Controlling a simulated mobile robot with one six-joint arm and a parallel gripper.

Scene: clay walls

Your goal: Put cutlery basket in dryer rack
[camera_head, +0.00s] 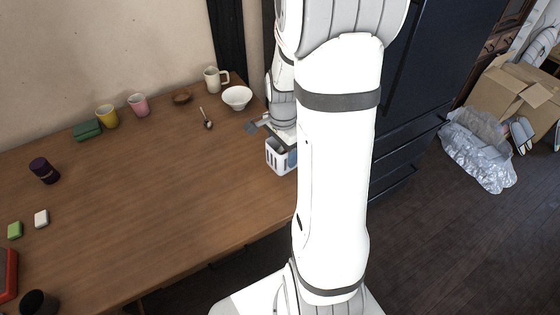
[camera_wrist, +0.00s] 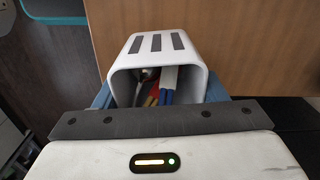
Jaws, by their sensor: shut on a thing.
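The white cutlery basket (camera_head: 274,157) hangs at the table's right edge in the head view, with slots in its side. It fills the upper middle of the wrist view (camera_wrist: 157,47). Its open mouth faces my wrist camera, and cutlery with red, yellow, blue and white handles (camera_wrist: 166,86) lies inside. My gripper (camera_wrist: 159,92) is shut on the basket, with a blue finger at each side. My gripper also shows in the head view (camera_head: 279,142), partly hidden behind my arm. I cannot make out a dryer rack in either view.
The wooden table (camera_head: 150,195) has a clear middle. A white bowl (camera_head: 237,98), a spoon (camera_head: 207,119), a cream mug (camera_head: 215,79) and a brown dish (camera_head: 182,96) stand near its back right. A dark cabinet (camera_head: 425,100) stands right of my arm.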

